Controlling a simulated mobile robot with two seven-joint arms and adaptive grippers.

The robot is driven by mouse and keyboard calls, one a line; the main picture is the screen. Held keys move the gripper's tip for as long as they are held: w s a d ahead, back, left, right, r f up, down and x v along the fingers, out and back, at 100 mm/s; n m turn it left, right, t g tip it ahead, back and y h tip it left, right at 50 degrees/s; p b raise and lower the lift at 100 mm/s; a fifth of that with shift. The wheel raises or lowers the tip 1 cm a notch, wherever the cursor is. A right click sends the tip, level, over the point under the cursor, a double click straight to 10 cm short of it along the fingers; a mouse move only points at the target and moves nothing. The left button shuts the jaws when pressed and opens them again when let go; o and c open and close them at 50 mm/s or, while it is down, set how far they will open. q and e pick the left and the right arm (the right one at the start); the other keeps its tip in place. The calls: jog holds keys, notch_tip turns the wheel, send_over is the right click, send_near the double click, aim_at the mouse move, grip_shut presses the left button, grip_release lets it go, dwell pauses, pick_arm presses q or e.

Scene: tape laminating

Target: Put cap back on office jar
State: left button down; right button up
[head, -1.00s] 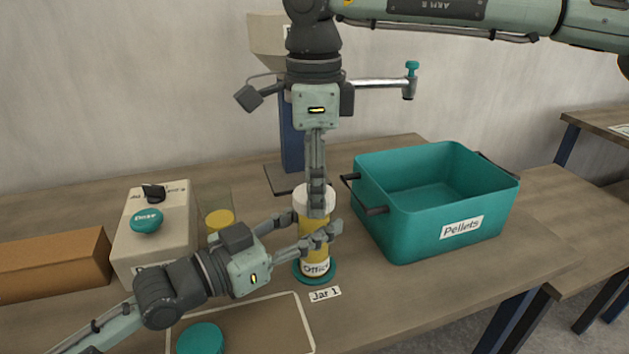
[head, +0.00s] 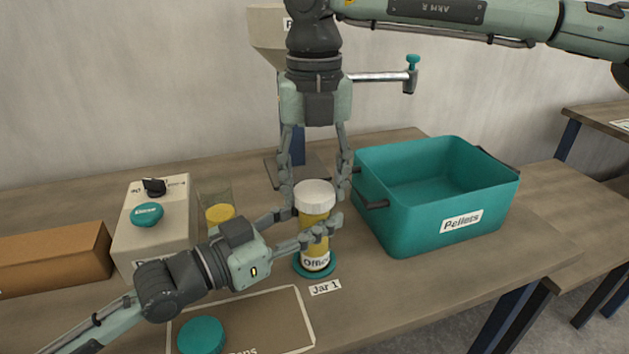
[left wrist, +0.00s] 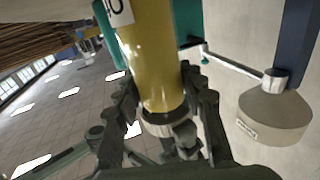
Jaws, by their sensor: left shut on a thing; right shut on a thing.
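The office jar (head: 314,234) is yellow with a white "Office" label and stands upright on a teal round base (head: 330,271). The white cap (head: 314,190) sits on its top; I cannot tell how tightly. My left gripper (head: 312,240) is shut around the jar's body from the left. My right gripper (head: 317,191) points down from above, its fingers on both sides of the cap, shut on it. In the left wrist view the yellow jar body (left wrist: 152,60) lies between my left fingers (left wrist: 158,100), and the cap (left wrist: 165,123) shows below it.
A teal "Pellets" bin (head: 425,222) stands close on the right, its handle near the jar. On the left are a dosing box (head: 150,245), a clear beaker (head: 219,205) with yellow contents and an orange-brown box (head: 50,258).

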jog(key=m, duration=1.8)
jog(key=shift+m, duration=0.4)
jog(key=o, duration=0.8)
notch_tip(320, 180, up, 12)
